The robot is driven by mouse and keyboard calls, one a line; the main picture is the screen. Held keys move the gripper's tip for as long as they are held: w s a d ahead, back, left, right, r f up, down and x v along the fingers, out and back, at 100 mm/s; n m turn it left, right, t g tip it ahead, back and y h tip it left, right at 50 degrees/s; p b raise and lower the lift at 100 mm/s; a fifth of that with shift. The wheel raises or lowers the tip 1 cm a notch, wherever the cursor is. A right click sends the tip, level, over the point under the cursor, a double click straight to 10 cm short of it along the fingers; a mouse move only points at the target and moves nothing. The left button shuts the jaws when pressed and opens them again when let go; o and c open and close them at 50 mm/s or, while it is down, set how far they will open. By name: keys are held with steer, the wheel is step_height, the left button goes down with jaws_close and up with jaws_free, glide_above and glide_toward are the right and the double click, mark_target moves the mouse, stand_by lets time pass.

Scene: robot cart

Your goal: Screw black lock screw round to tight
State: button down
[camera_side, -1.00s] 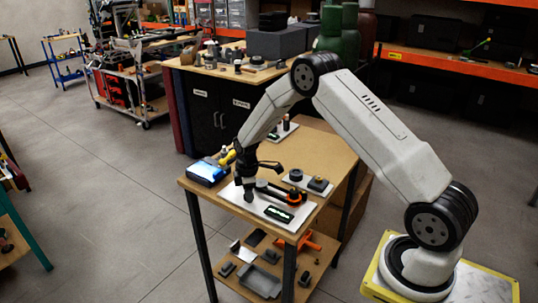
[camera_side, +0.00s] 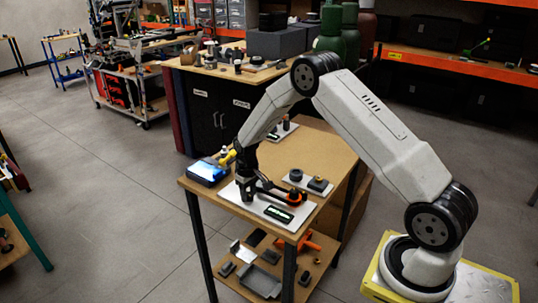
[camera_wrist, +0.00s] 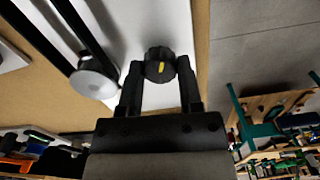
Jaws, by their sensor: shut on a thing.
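The black lock screw (camera_wrist: 159,66) is a dark ribbed knob with a yellow mark on top, near a white plate's edge in the wrist view. My gripper (camera_wrist: 159,70) is shut on it, one finger on each side. In the side view my gripper (camera_side: 246,197) points down at the left part of the white plate (camera_side: 262,211) and hides the lock screw. A dark bar with an orange ring (camera_side: 295,198) lies across the plate. In the wrist view, dark bars run to a round grey piece (camera_wrist: 93,80) left of the knob.
A device with a lit screen (camera_side: 208,171) and a yellow item (camera_side: 227,157) sit left of my gripper. A small plate with black parts (camera_side: 308,183) lies behind to the right. The wooden table (camera_side: 325,150) is clear at the back right.

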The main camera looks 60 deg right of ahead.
mark_target(249, 194)
steer(key=m, duration=0.5)
steer(key=shift+m, duration=0.3)
steer(key=m, duration=0.6)
stand_by(0.4)
steer(key=shift+c, duration=1.3)
jaws_free()
steer(key=shift+r, duration=0.1)
steer(key=shift+r, duration=3.85)
